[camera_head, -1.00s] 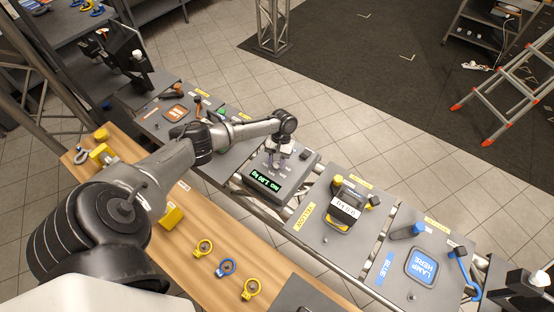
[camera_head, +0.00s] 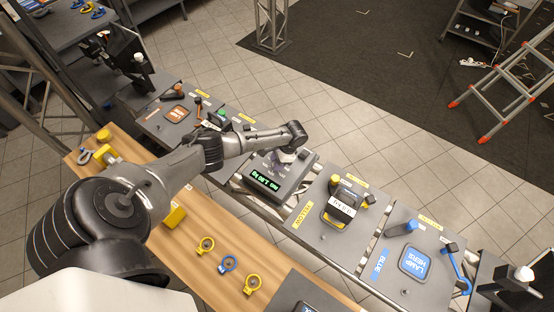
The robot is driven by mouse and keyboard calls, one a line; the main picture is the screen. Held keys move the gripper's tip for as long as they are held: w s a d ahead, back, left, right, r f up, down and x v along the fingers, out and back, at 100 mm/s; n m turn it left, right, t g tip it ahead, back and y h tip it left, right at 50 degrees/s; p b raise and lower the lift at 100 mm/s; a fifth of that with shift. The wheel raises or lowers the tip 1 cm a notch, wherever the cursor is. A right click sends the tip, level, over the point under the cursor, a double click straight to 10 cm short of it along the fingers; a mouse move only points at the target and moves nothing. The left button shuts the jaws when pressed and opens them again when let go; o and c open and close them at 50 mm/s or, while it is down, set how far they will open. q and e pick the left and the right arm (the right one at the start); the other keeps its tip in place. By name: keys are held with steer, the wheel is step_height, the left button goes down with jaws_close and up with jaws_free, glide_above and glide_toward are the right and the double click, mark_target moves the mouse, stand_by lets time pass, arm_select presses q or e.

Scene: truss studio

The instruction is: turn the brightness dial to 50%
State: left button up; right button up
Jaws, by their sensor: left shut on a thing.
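A grey control box (camera_head: 296,184) with a lit green display (camera_head: 265,179) stands in the middle of the row of stations. My left gripper (camera_head: 280,162) points down at the top face of this box, behind the display. It is shut on a small knob there, which looks like the dial. The fingers and wrist hide most of the knob, so its pointer and scale cannot be read. The display text is too small to read surely. My right gripper is not in view.
A dark panel with a yellow label and a yellow-and-black device (camera_head: 344,202) stands right of the box. A blue-labelled panel (camera_head: 398,258) is further right. A wooden bench (camera_head: 187,238) with yellow and blue rings lies in front.

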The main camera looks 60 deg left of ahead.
arm_select(q)
steer(key=m+y+p, duration=0.1)
steer(key=m, duration=0.2)
steer(key=shift+d+r+p, duration=0.1)
steer(key=shift+r+p, duration=0.05)
steer(key=shift+p, duration=0.15)
steer(key=shift+m+t+y+p, duration=0.5)
steer(key=shift+m+t+p, duration=0.2)
steer(key=shift+m, duration=1.2)
steer(key=shift+s, duration=0.1)
steer(key=o, duration=0.9)
steer(key=v, duration=1.3)
steer(key=shift+d+r+b, duration=0.2)
steer(key=shift+d+b, duration=0.1)
